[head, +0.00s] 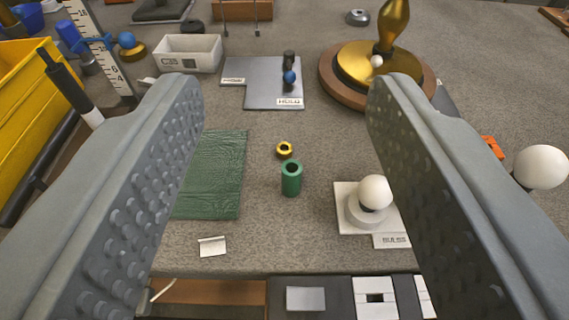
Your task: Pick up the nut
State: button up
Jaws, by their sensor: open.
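The likely nut is a small yellow ring (285,150) with a dark hole, lying on the grey-brown table near the middle of the head view. A green hollow cylinder (291,180) stands just in front of it; I cannot tell whether they touch. My gripper (285,95) is open, its two grey studded fingers wide apart at the left and right of the picture. The ring and the cylinder show in the gap between the fingers, with nothing held.
A green mat (215,175) lies to the left, partly behind the left finger. A white bulb (374,192) stands on a white labelled plate (350,222) at right. Behind are a grey plate (262,92), a white bin (190,52) and a gold lamp base (358,66) on a wooden disc.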

jog(key=w+f+g, duration=0.3)
jog(key=w+g, duration=0.4)
jog(key=w, duration=0.5)
jog(key=g, duration=0.9)
send_near(284, 141)
jog(key=f, duration=0.2)
jog(key=s+f, duration=0.1)
jog(key=f, duration=0.5)
jog(key=shift+s+f, duration=0.15)
jog(key=shift+s, duration=0.15)
jog(key=shift+c, duration=0.2)
jog(key=c, duration=1)
